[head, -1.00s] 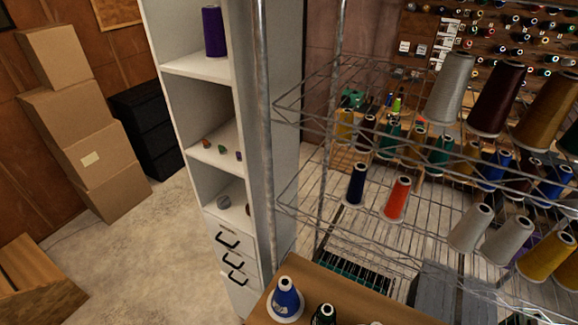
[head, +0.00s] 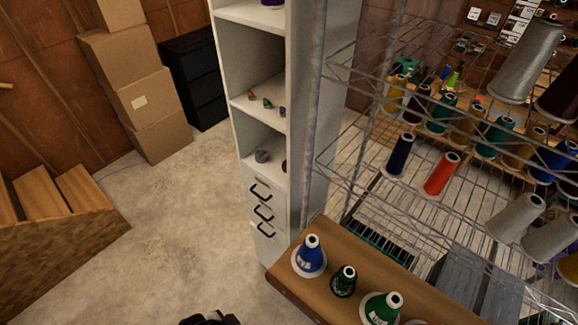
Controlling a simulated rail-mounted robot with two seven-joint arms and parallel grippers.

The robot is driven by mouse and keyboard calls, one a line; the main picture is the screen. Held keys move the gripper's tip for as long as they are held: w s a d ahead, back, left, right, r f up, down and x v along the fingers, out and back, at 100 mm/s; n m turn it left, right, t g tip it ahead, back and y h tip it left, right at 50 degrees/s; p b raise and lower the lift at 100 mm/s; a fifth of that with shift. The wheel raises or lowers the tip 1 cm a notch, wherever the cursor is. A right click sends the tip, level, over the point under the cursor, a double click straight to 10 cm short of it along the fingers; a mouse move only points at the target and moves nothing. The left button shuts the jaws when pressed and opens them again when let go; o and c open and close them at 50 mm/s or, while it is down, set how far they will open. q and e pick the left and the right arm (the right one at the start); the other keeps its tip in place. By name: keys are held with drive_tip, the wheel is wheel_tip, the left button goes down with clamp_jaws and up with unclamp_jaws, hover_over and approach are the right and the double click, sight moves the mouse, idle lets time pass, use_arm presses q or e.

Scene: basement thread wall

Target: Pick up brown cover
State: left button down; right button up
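I cannot make out anything that is clearly a brown cover in the head view. A small dark brown round item (head: 284,166) sits on the lower shelf of the white cabinet, partly cut off by the cabinet's side; I cannot tell what it is. Neither of my grippers can be made out. A black part shows at the bottom edge, too cut off to identify.
The white cabinet (head: 262,120) with drawers stands in the middle. A wire rack (head: 345,165) with thread cones and a wooden table (head: 340,280) with cones are at right. Cardboard boxes (head: 135,100), a black drawer unit (head: 195,80) and a wooden crate (head: 70,245) are left. Floor between is clear.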

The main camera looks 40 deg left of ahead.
idle(0.3)
use_arm(q)
drive_tip(key=c, duration=1.8)
unclamp_jaws()
drive_tip(key=o, duration=1.1)
